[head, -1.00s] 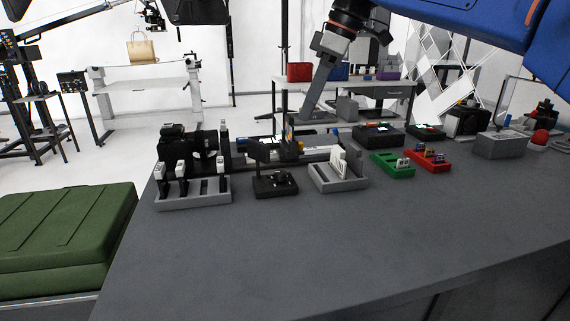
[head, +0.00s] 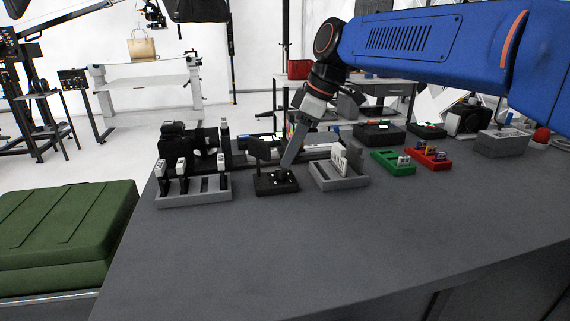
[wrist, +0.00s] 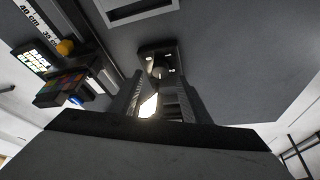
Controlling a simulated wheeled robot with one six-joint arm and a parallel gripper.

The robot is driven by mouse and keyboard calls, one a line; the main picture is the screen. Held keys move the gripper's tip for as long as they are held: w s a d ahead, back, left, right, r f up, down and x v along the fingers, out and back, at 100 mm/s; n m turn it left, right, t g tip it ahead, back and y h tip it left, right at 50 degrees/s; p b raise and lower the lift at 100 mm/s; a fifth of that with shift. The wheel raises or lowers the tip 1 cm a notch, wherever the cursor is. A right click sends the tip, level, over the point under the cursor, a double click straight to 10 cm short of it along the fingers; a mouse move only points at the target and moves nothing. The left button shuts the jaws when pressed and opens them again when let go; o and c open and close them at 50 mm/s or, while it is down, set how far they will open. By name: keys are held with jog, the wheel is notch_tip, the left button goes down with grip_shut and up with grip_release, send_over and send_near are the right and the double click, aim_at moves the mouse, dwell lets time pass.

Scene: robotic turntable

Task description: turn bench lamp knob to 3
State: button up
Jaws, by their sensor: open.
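The bench lamp (head: 262,188) is a small black unit with a dark upright head on a low base, on the grey bench. In the wrist view its black base (wrist: 150,48) shows small white marks around a dark knob (wrist: 158,68). A bright lit patch (wrist: 149,106) shows nearer my gripper. My gripper (head: 287,172) points down over the base from the upper right. In the wrist view my gripper (wrist: 158,88) is open, with the knob just beyond and between its fingertips. Contact cannot be told. The knob's pointer and the numbers are too small to read.
A grey slotted tray (head: 195,198) with black upright items stands left of the lamp. A grey rack (head: 345,183) with white plates stands close on its right. Green (head: 400,170) and red (head: 440,164) trays lie farther right. The bench front is clear.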

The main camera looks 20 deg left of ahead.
aim_at(282, 169)
jog(key=shift+x, duration=2.25)
jog(key=c, duration=1)
